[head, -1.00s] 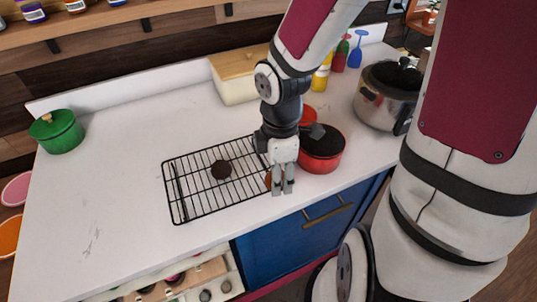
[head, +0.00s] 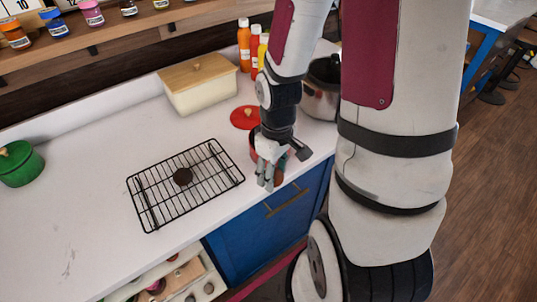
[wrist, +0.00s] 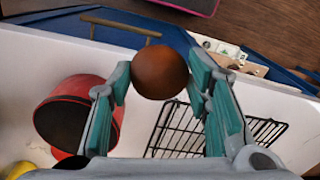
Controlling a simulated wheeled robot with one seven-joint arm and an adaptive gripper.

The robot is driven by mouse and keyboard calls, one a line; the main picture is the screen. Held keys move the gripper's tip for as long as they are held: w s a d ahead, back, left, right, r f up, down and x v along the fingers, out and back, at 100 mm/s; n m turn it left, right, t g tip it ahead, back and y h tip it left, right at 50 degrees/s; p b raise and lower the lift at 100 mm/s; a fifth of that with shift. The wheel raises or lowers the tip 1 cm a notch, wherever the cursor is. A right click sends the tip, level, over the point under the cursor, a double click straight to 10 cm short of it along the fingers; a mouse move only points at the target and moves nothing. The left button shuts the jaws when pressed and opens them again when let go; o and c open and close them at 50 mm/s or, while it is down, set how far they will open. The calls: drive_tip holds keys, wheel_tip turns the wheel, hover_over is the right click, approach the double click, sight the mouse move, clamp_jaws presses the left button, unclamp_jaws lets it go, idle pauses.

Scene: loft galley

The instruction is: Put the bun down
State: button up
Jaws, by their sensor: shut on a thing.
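A round brown bun (wrist: 160,68) sits between the two teal-padded fingers of my gripper (wrist: 163,85) in the wrist view. The pads touch it on both sides. In the head view my gripper (head: 268,185) points down at the counter's front edge, right of the black wire rack (head: 228,181). The bun is mostly hidden behind the fingers there. The rack also shows in the wrist view (wrist: 165,130), below and right of the bun.
A red pot (head: 253,150) stands close behind my gripper, partly hidden; it also shows in the wrist view (wrist: 68,115). A red lid (head: 245,117), a cream box (head: 203,92) and a steel pot (head: 320,97) stand farther back. A green pot (head: 20,165) is at left. The counter (head: 95,205) left of the rack is clear.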

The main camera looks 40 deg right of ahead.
drive_tip(key=s+d+m, duration=0.1)
drive_tip(key=d+m, duration=0.3)
drive_tip(key=m, duration=0.2)
drive_tip(key=shift+m, duration=0.5)
drive_tip(key=w+d+b, duration=0.1)
drive_tip(key=w, duration=0.4)
drive_tip(key=w+d+b, duration=0.2)
drive_tip(key=w, duration=0.2)
drive_tip(key=w+d+f+b, duration=0.1)
drive_tip(key=w+d+b, duration=0.1)
drive_tip(key=w, duration=0.3)
drive_tip(key=shift+w, duration=0.35)
drive_tip(key=shift+d+f, duration=0.1)
drive_tip(key=shift+f, duration=1.6)
drive_tip(key=shift+w+f, duration=0.1)
drive_tip(key=shift+f, duration=0.25)
drive_tip(key=o, duration=1)
drive_tip(key=shift+o, duration=0.2)
drive_tip(key=shift+r, duration=0.1)
